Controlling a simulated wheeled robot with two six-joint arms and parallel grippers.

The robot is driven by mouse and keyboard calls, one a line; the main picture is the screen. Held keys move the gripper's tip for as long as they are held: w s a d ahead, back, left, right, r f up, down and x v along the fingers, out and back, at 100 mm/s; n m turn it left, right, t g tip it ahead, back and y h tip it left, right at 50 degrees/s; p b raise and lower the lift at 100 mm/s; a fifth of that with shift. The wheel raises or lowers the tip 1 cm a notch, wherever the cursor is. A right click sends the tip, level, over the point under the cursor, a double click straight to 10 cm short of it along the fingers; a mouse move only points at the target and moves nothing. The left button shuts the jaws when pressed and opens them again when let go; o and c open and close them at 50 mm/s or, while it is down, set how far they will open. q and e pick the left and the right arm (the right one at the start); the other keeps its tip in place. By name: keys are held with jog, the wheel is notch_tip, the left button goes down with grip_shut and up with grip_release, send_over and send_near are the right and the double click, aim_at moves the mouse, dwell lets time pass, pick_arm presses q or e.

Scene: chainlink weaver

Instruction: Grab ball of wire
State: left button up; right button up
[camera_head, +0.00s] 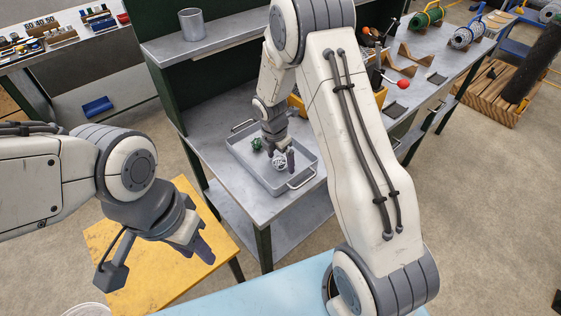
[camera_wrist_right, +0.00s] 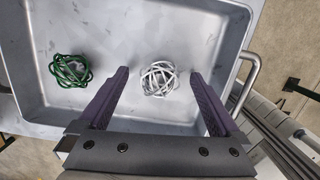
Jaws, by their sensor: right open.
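A white ball of wire (camera_head: 279,161) lies in a grey metal tray (camera_head: 309,178) on the workbench. A green ball of wire (camera_head: 256,144) lies in the same tray, to its left. In the right wrist view the white ball (camera_wrist_right: 159,79) sits between and just beyond the open fingers of my right gripper (camera_wrist_right: 160,85); the green ball (camera_wrist_right: 70,70) is outside them to the left. My right gripper (camera_head: 283,160) points down over the tray, open and empty. My left gripper (camera_head: 203,250) hangs over the yellow table; whether its fingers are apart is unclear.
The tray has raised walls and wire handles (camera_head: 301,179). A grey cup (camera_head: 192,24) stands on the upper shelf left of my right arm. A yellow bin (camera_head: 297,101) and a red-tipped tool (camera_head: 403,83) are behind and right of the tray. A yellow table (camera_head: 150,278) is below my left arm.

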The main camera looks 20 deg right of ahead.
jog(key=c, duration=1.5)
jog(key=shift+o, duration=0.2)
